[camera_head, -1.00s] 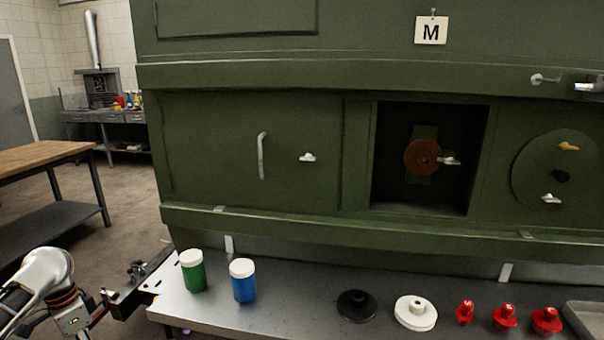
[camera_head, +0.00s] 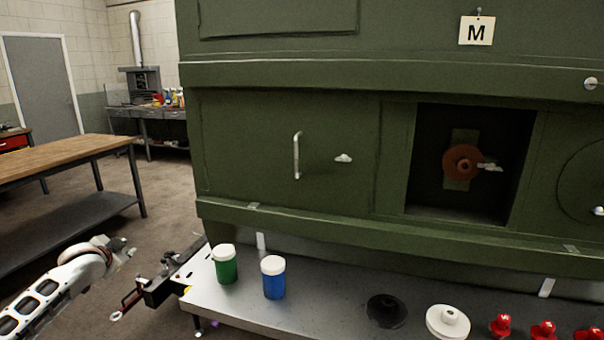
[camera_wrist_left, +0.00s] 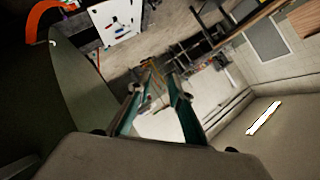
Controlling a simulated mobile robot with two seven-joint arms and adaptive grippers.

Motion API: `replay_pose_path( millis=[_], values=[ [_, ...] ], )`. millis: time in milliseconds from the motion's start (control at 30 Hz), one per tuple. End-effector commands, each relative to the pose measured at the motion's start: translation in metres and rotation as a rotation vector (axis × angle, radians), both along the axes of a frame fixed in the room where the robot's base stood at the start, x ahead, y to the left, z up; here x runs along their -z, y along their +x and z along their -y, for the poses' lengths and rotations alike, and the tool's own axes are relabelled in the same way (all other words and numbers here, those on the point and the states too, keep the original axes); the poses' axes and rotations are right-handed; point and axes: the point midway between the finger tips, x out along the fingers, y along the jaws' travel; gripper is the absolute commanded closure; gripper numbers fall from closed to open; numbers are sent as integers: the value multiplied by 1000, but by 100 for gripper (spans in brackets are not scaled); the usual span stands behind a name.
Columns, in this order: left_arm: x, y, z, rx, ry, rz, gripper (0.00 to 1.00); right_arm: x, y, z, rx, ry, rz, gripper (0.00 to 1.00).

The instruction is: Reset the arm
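My left arm comes in at the lower left of the head view. Its gripper (camera_head: 126,250) is small there, over the floor left of the bench corner and apart from the bench. In the left wrist view, the left gripper (camera_wrist_left: 161,72) shows two green fingers spread apart with nothing between them. My right gripper is in neither view.
The green fuselage panel (camera_head: 290,215) fills the right, with an open recess holding a rust-brown disc (camera_head: 462,162). The grey bench (camera_head: 325,308) bears a green jar (camera_head: 225,266), a blue jar (camera_head: 273,280) and several knobs. A wooden table (camera_head: 70,157) stands left.

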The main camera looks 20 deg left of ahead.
Motion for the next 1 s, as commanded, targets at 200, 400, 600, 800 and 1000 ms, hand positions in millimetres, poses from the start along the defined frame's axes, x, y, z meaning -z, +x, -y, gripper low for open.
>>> replay_pose_path(
  millis=[200, 400, 600, 800, 1000],
  values=[
    [-68, 31, 14, 140, 213, 215, 80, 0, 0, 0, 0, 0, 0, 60],
    [-75, 40, 52, 265, 304, 294, 80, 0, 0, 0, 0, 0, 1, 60],
    [0, 26, 107, 319, 210, 240, 80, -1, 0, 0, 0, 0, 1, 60],
    [91, -9, 184, 382, 78, 172, 80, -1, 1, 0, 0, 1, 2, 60],
    [177, -69, 276, 431, -88, 100, 80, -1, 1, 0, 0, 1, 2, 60]
  ],
)
